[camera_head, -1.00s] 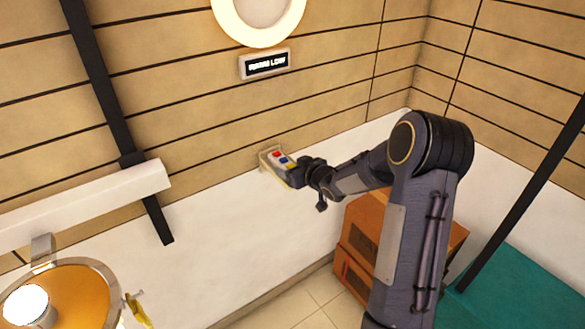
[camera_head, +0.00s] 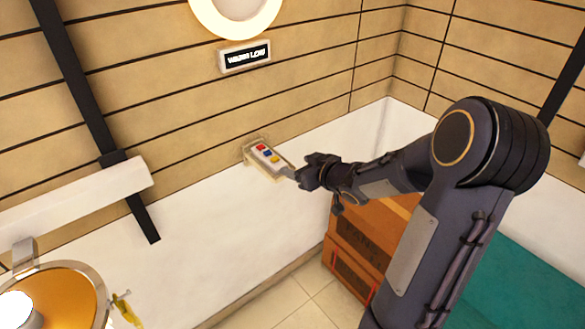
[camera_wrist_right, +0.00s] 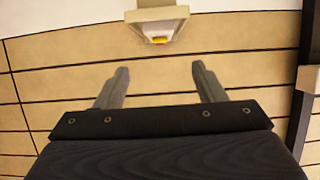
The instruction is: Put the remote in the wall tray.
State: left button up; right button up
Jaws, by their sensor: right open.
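The remote (camera_head: 268,156) is a pale slab with red, blue and yellow buttons. It lies tilted in the small beige wall tray (camera_head: 247,150), which is fixed to the wall just above the white lower panel. The tray also shows at the top of the right wrist view (camera_wrist_right: 158,14), with a yellow spot of the remote (camera_wrist_right: 159,40) at its edge. My right gripper (camera_head: 290,172) is just right of the remote. In the right wrist view its two fingers (camera_wrist_right: 160,78) are wide apart with nothing between them. My left gripper is not in view.
A label plate (camera_head: 245,57) and a round white-rimmed fixture (camera_head: 236,18) are on the wall above. A white ledge (camera_head: 75,200) and a dark post (camera_head: 90,110) stand at left. Orange boxes (camera_head: 355,262) sit below my right arm. An orange round lamp (camera_head: 60,290) is lower left.

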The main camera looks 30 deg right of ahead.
jog(key=s+a+r+m+g+h, duration=0.1)
jog(key=s+a+r+m+g, duration=0.1)
jog(key=s, duration=0.3)
jog(key=s+a+r+m+g+h, duration=0.1)
jog(key=s+a+r+m+h, duration=0.15)
jog(key=s, duration=0.35)
jog(key=s+a+f+n+g+y, duration=0.2)
jog(key=s+a+g+y, duration=0.2)
jog(key=s+a, duration=0.9)
jog(key=s+y, duration=0.2)
jog(key=s, duration=0.1)
jog(key=shift+a+g, duration=0.15)
jog(key=shift+g, duration=0.25)
